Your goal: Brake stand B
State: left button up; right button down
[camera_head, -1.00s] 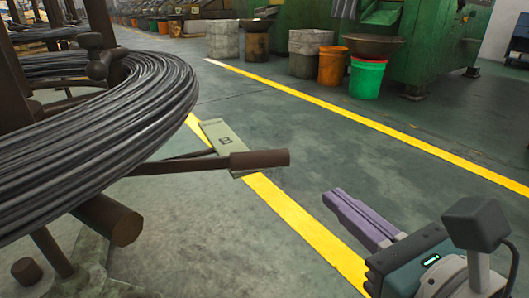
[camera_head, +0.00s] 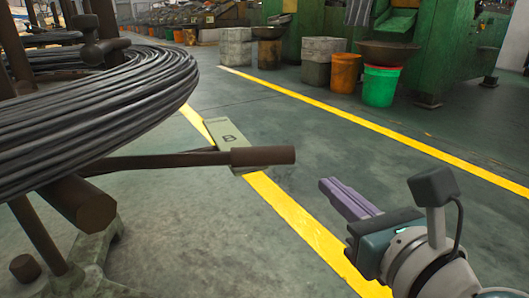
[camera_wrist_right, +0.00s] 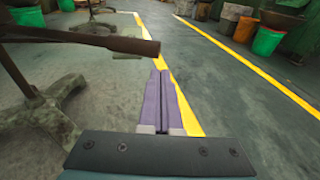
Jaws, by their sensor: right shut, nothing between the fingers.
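The stand with a large coil of dark wire (camera_head: 95,115) fills the left of the head view. A brown lever with a thick round grip (camera_head: 262,156) sticks out from it to the right. A pale green plate marked B (camera_head: 228,138) shows behind the lever. My right gripper (camera_head: 328,187) is shut and empty, with purple fingers, to the right of the lever grip and apart from it. In the right wrist view the shut fingers (camera_wrist_right: 160,76) point forward, with the lever's end (camera_wrist_right: 140,46) just beyond and left of the tips. My left gripper is not in view.
The stand's metal foot (camera_head: 95,250) rests on the floor at lower left. Yellow lines (camera_head: 300,215) cross the green floor. Orange (camera_head: 345,72) and green (camera_head: 381,86) buckets stand by the green machines at the back. The floor right of the lever is clear.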

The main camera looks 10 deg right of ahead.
aim_at(298, 158)
jog(key=w+b, duration=0.1)
jog(key=w, duration=0.2)
jog(key=w+f+b, duration=0.1)
jog(key=w, duration=0.2)
jog(key=w+b, duration=0.1)
jog(key=w, duration=0.1)
jog(key=shift+w+a+f+b, duration=0.15)
jog(key=shift+w+a+b, duration=0.2)
jog(key=shift+w+a, duration=0.05)
jog(key=shift+w, duration=0.1)
